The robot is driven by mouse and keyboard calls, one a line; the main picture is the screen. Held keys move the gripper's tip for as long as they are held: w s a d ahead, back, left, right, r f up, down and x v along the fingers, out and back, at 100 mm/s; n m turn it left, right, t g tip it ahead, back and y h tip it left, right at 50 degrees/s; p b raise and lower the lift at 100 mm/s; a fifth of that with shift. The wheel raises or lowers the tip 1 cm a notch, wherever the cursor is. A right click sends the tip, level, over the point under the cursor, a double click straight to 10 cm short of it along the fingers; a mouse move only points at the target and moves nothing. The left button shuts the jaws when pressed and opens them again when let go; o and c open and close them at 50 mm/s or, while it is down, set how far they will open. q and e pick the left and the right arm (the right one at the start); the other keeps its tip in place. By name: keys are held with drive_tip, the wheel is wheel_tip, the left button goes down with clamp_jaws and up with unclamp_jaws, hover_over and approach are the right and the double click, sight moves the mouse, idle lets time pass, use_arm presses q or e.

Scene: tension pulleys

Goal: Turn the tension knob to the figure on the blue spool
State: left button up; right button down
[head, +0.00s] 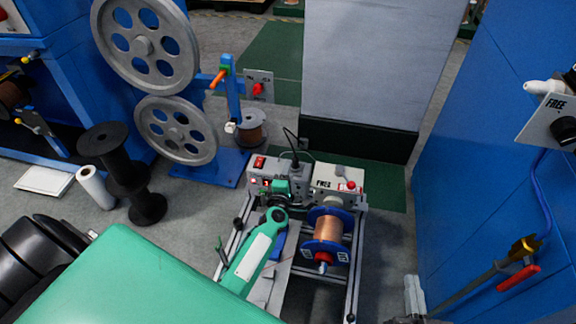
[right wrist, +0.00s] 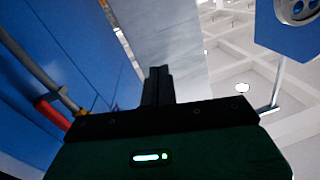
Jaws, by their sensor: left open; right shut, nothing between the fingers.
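The blue spool (head: 345,217), wound with copper wire, sits on the winding machine in the middle of the head view. Small white labels on its near flange are too small to read. A panel marked FREE (head: 322,184) is on the machine behind the spool. Another FREE plate (head: 540,118) with a black knob (head: 565,130) is at the right edge; I cannot tell which knob is the tension knob. My right gripper (head: 414,290) is at the bottom, apart from spool and panels; the right wrist view shows its fingers (right wrist: 158,84) shut and empty.
A green arm with a white panel (head: 254,258) lies left of the spool. Grey pulley wheels (head: 176,130), black spools (head: 118,175) and a white roll (head: 96,187) stand to the left. A blue cabinet (head: 470,170) and a red-handled rod (head: 515,278) flank the right side.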

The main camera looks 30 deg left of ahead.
drive_tip(key=s+d+f+g+h+p, duration=0.1)
drive_tip(key=s+f+g+p, duration=0.1)
drive_tip(key=f+g, duration=0.3)
drive_tip(key=shift+s+d+f+g+h, duration=0.3)
drive_tip(key=shift+s+f, duration=0.15)
drive_tip(key=shift+s, duration=0.1)
